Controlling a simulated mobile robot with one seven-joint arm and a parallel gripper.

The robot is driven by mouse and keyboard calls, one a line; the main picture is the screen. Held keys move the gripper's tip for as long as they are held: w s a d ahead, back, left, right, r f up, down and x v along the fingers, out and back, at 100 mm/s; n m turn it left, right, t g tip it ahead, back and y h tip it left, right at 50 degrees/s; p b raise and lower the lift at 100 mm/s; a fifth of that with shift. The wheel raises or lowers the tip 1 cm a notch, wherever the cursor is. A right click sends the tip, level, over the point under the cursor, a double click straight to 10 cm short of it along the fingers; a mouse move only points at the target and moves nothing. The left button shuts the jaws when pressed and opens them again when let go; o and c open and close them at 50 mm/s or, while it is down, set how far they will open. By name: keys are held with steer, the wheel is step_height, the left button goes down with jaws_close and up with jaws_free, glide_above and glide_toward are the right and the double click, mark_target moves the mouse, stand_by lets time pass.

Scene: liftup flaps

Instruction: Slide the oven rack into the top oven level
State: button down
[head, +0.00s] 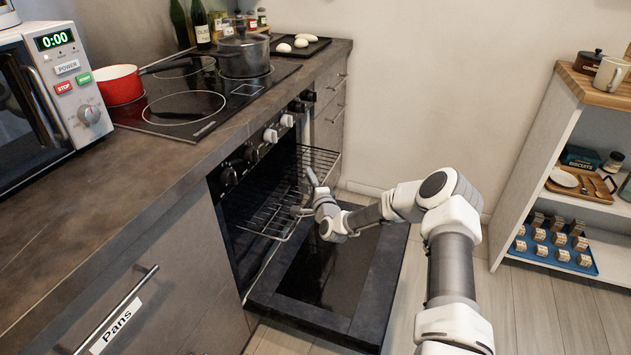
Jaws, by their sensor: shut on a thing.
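The oven (230,222) stands open under the stovetop, with its door (335,270) folded down flat. A dark wire oven rack (268,218) sticks partly out of the opening, above the lowered door. More wire grid (320,160) shows higher up at the right side of the opening; I cannot tell if it is a separate rack. My gripper (305,195) is at the rack's outer right part and shut on it. The fingers partly cover the grip point. The oven's inside is dark, so the rack's level and its rear edge are hard to see.
A pot (244,55) and red pan (120,85) sit on top. A shelf unit (545,170) stands at right. The floor between is clear.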

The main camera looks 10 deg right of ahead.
mark_target(251, 172)
steer(key=shift+w+a+b, duration=0.35)
steer(key=shift+w+a, duration=0.4)
steer(key=shift+a, duration=0.35)
steer(key=shift+w+a, duration=1.75)
steer(key=shift+a, duration=0.85)
steer(key=shift+w+a, duration=1.75)
steer(key=shift+a, duration=0.85)
steer(key=shift+w+a, duration=1.75)
steer(key=shift+a, duration=0.85)
steer(key=shift+w+a, duration=0.1)
steer(key=shift+a, duration=0.15)
